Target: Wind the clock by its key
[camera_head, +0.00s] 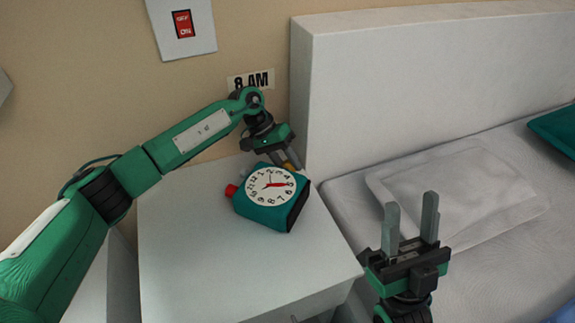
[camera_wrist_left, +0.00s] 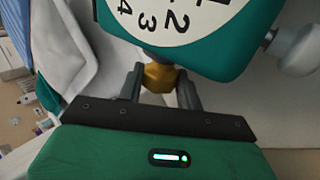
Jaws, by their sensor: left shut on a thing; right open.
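The clock (camera_head: 268,199) is a teal box with a white dial and red hands, standing on the white nightstand. A red knob (camera_head: 231,190) sticks out on its left side. My left gripper (camera_head: 291,165) is at the clock's upper right side. In the left wrist view, the clock (camera_wrist_left: 230,52) fills the top, and my left gripper (camera_wrist_left: 160,82) is shut on the brass-coloured key (camera_wrist_left: 160,77) at the clock's side. The key is partly hidden by the fingers. My right gripper (camera_head: 411,222) is open and empty, upright in front of the bed.
The nightstand (camera_head: 200,265) is otherwise bare, with free room in front of the clock. A white headboard (camera_head: 400,90) stands close behind on the right. The bed has a pillow (camera_head: 455,190). An "8 AM" sign (camera_head: 250,79) and a red switch (camera_head: 183,23) are on the wall.

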